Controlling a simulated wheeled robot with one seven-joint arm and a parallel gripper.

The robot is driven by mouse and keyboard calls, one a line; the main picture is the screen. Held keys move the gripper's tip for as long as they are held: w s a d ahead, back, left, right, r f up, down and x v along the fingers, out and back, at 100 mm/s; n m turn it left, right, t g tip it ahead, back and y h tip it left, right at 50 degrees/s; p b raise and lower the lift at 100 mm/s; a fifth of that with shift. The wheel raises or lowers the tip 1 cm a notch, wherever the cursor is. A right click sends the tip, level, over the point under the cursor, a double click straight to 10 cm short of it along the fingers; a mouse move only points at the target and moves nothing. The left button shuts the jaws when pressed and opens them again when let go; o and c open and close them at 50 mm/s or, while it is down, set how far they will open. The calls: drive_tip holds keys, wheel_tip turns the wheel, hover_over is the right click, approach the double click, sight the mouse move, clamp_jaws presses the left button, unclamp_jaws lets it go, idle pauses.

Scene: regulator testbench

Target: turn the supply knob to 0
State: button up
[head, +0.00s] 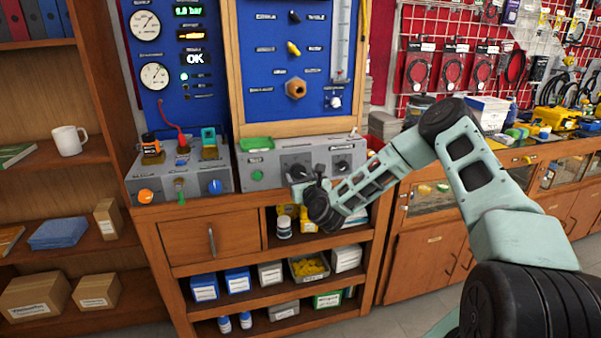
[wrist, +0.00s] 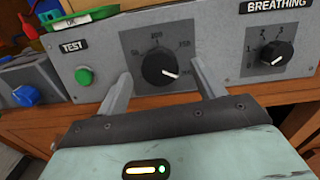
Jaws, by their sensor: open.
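A black round knob (wrist: 160,68) with a white pointer sits on a dark dial plate with a number scale on the grey box. My gripper (wrist: 161,80) is open, with one finger on each side of this knob in the wrist view. I cannot tell whether the fingers touch it. In the head view my gripper (head: 306,187) is in front of the grey box (head: 258,160) and partly hides its front.
A smaller black knob (wrist: 276,53) under a BREATHING label is to the right. A green button (wrist: 84,76) marked TEST is to the left. A second box with a blue knob (wrist: 25,96) stands farther left. A green tray (head: 257,143) lies on top.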

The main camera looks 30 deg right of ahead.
drive_tip(key=shift+x, duration=1.05)
drive_tip(key=c, duration=1)
